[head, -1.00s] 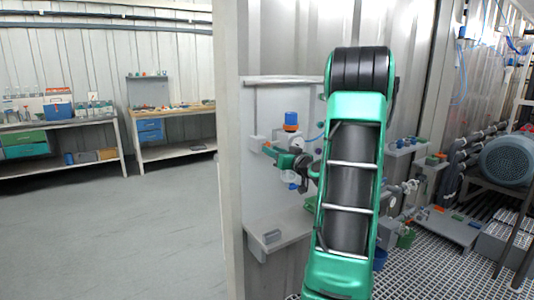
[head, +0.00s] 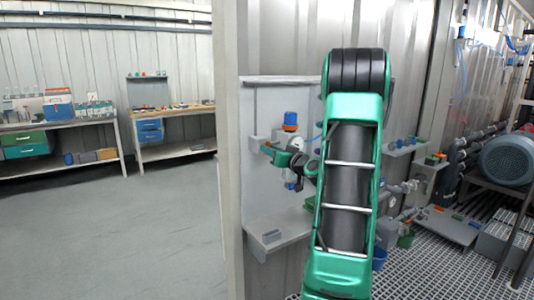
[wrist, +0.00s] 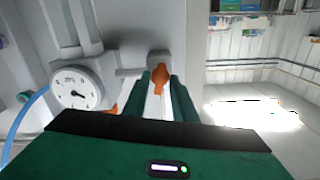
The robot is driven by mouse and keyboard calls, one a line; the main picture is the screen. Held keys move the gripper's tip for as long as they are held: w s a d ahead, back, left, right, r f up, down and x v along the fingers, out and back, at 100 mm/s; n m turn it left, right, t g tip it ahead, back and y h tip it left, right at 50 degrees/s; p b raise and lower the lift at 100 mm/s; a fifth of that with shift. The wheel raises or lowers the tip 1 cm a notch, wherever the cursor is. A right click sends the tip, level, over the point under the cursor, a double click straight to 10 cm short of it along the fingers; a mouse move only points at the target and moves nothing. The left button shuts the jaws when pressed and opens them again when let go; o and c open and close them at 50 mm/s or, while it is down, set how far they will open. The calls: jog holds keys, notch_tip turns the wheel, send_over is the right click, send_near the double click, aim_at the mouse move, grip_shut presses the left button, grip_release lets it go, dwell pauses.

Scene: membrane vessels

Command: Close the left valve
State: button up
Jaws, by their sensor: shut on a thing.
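A small orange valve handle (wrist: 160,78) shows in the wrist view between the two green fingers of my gripper (wrist: 162,84), which are shut on it. In the head view my gripper (head: 270,151) reaches left across the grey wall panel, below a blue-capped unit with an orange band (head: 291,121). The handle is too small and covered there to make out clearly. In the wrist view a round white gauge (wrist: 77,88) with a blue hose is left of the fingers. More orange shows beside the left finger, partly hidden by it.
A grey shelf (head: 279,238) juts out below the panel. The panel's left edge borders an open room with a workbench (head: 170,110) and clear floor. At right are pipes and a blue-grey motor (head: 508,160). My arm hides part of the panel.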

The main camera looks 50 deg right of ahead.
jog(key=m, duration=1.2)
jog(key=shift+w, duration=0.15)
jog(key=shift+m, duration=1.6)
jog(key=o, duration=0.7)
jog(key=shift+c, duration=0.2)
jog(key=shift+f, duration=0.1)
